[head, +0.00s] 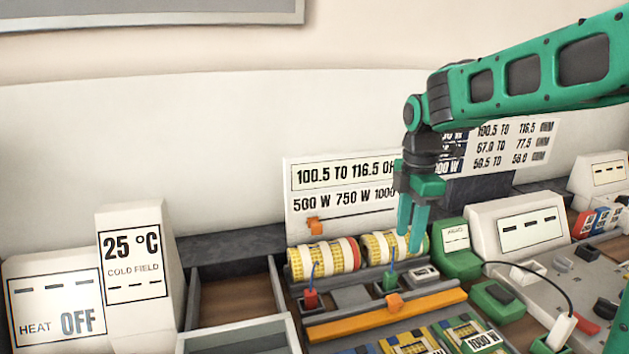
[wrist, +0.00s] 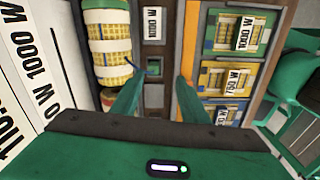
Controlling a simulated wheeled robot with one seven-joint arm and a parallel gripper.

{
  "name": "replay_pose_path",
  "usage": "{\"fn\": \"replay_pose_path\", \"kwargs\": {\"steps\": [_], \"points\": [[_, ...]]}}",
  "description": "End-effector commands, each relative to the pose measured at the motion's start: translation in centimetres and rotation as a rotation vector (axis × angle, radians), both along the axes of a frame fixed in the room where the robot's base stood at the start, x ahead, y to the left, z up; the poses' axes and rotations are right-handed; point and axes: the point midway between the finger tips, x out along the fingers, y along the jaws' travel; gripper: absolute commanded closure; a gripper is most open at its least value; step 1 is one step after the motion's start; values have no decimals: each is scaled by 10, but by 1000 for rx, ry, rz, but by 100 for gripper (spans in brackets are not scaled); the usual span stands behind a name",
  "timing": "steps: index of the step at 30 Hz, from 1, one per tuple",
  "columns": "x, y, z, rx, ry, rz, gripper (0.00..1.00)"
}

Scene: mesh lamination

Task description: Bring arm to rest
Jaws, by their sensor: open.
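My green arm (head: 545,75) reaches in from the upper right in the head view and bends down at the wrist. My gripper (head: 411,238) points down in front of the white sign, over the yellow mesh rolls (head: 322,258). In the wrist view my gripper (wrist: 158,88) is open, its two green fingers apart with nothing held between them. The rolls (wrist: 108,45) lie left of the fingers there, and flat mesh panels (wrist: 222,78) lie to the right. Whether the fingertips touch anything below cannot be told.
A white sign (head: 340,172) stands behind the rolls. Red (head: 311,298) and green (head: 390,280) plugs with blue wires stand close below. An orange bar (head: 385,315) crosses the bench. White display boxes (head: 135,255) stand left and right (head: 518,225). An empty wooden-floored bay (head: 235,298) lies left.

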Motion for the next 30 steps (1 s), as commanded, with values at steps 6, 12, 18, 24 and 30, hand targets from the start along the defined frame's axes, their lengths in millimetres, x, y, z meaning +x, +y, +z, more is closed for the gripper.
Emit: {"fn": "replay_pose_path", "kwargs": {"steps": [6, 12, 18, 24, 30], "points": [[-64, -64, -3, -19, -9, -543, 59], [-137, -113, -16, -20, -16, -1116, 59], [-212, -142, -37, -7, -10, -1668, 59], [-264, -150, -58, 10, 5, -2054, 59], [-280, -151, -65, 15, 14, -2186, 59]]}}
